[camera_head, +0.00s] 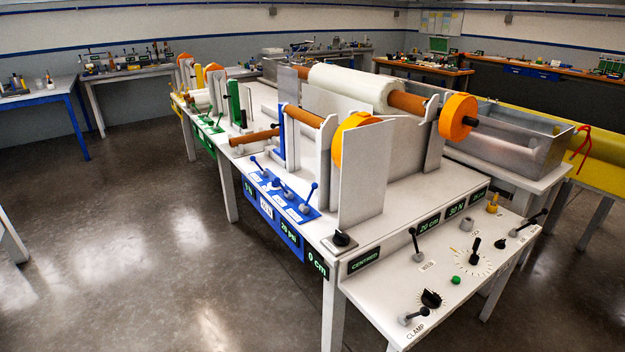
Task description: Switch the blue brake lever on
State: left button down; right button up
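A blue control plate (270,187) lies on the front left edge of the white machine table. Several small levers with dark blue handles stand on it. One lever (311,192) at its near right end is tilted up, and one (257,164) at its far end also points up. The ones between lie lower. The labels are too small to read, so I cannot tell which is the brake lever or its setting. Neither gripper is in view.
An upright grey plate (362,180) and an orange disc (345,140) stand right behind the blue plate. A lower control panel (400,290) with knobs and levers is at the near right. Open floor (150,230) lies to the left.

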aim_at(314, 185)
jog(key=u, duration=0.95)
jog(key=i, duration=2.15)
jog(key=z, duration=2.45)
